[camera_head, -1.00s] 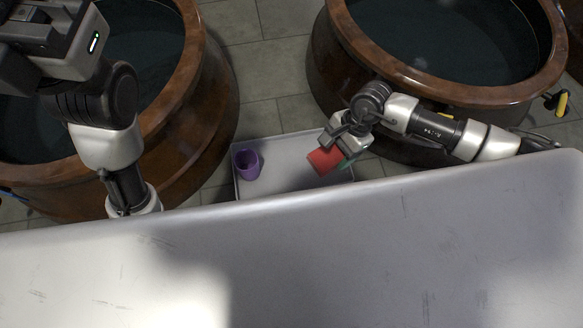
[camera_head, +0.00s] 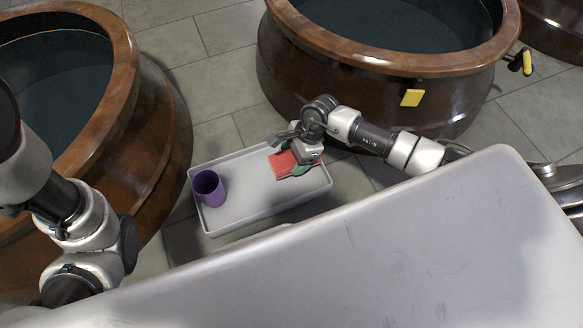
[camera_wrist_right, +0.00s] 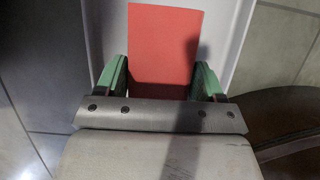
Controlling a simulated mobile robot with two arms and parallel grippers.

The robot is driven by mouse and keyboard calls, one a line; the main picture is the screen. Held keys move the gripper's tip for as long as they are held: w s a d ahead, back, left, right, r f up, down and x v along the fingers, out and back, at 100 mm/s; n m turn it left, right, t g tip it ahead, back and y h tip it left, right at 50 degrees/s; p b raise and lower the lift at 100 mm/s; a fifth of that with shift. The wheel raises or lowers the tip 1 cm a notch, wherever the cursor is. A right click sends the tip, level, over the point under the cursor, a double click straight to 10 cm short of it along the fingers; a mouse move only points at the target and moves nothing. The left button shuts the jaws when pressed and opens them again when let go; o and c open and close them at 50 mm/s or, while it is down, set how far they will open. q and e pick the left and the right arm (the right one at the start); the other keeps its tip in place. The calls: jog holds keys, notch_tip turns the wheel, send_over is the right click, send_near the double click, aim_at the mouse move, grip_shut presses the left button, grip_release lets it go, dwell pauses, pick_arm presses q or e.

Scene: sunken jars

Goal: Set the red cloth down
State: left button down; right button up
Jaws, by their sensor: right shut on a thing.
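The red cloth (camera_head: 283,164) is a flat red piece at the right end of a grey tray (camera_head: 250,205) in the head view. My right gripper (camera_head: 303,163) is shut on it, low over the tray. I cannot tell whether the cloth touches the tray floor. In the right wrist view the cloth (camera_wrist_right: 163,45) sticks out between the green fingers of my right gripper (camera_wrist_right: 160,78), with the tray behind it. My left arm is at the left of the head view; its gripper is not seen.
A purple cup (camera_head: 208,188) stands at the left end of the tray. The tray's middle is clear. Large brown jars stand at the left (camera_head: 130,130) and behind the tray (camera_head: 350,90). A yellow sponge-like piece (camera_head: 411,97) is on the back jar's side.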

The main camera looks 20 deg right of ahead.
aim_at(292, 163)
jog(key=shift+w+a+f, duration=0.1)
jog(key=shift+w+f, duration=0.3)
jog(key=shift+w, duration=0.05)
notch_tip(292, 163, down, 4)
jog(key=b, duration=0.4)
jog(key=shift+r, duration=0.2)
jog(key=shift+f, duration=0.15)
jog(key=o, duration=0.8)
jog(key=p+v, duration=0.8)
jog(key=v, duration=0.4)
jog(key=shift+r, duration=0.25)
